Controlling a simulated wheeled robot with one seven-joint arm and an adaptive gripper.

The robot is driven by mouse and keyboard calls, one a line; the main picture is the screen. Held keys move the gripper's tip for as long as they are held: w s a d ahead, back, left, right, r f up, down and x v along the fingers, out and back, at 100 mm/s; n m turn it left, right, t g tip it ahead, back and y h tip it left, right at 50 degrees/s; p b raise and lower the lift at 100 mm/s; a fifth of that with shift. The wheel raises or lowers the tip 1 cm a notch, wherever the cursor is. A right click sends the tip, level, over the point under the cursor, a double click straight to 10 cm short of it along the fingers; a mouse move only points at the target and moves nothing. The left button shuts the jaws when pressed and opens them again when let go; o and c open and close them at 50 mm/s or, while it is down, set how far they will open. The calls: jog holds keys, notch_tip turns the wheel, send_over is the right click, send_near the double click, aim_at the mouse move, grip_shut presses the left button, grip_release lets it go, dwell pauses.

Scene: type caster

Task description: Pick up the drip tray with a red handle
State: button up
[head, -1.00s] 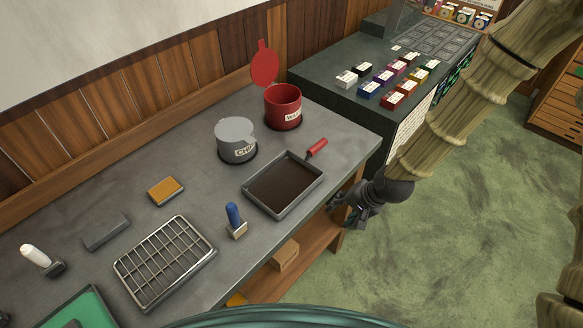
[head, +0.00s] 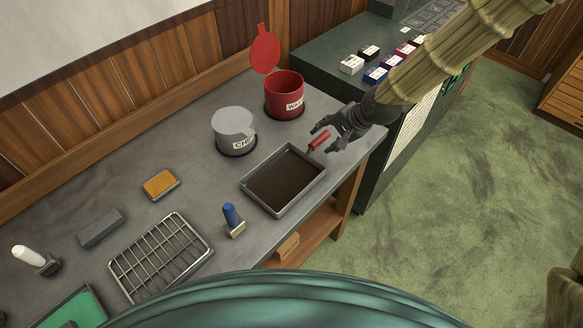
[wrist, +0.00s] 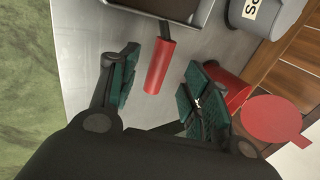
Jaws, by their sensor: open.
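The drip tray (head: 284,181) is a grey rectangular pan with a dark brown inside, flat on the grey bench. Its red handle (head: 319,139) points toward the back right. In the wrist view the red handle (wrist: 160,66) lies between the two open fingers, nearer the left one, and the tray's edge (wrist: 163,19) shows at the top. My gripper (head: 329,141) is open and empty at the handle. It also shows in the wrist view (wrist: 158,88). I cannot tell whether a finger touches the handle.
A red pot (head: 283,96) with its lid raised stands close left of my gripper, and a grey pot (head: 233,131) beside it. A blue-handled tool (head: 232,217) and a wire rack (head: 160,257) lie nearer. A dark cabinet (head: 330,66) stands behind.

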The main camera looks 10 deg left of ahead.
aim_at(321, 140)
jog(key=shift+a+f, duration=0.2)
jog(key=shift+f, duration=0.1)
jog(key=shift+p+x, duration=1.25)
jog(key=shift+x, duration=1.3)
jog(key=shift+w+d, duration=0.1)
grip_shut()
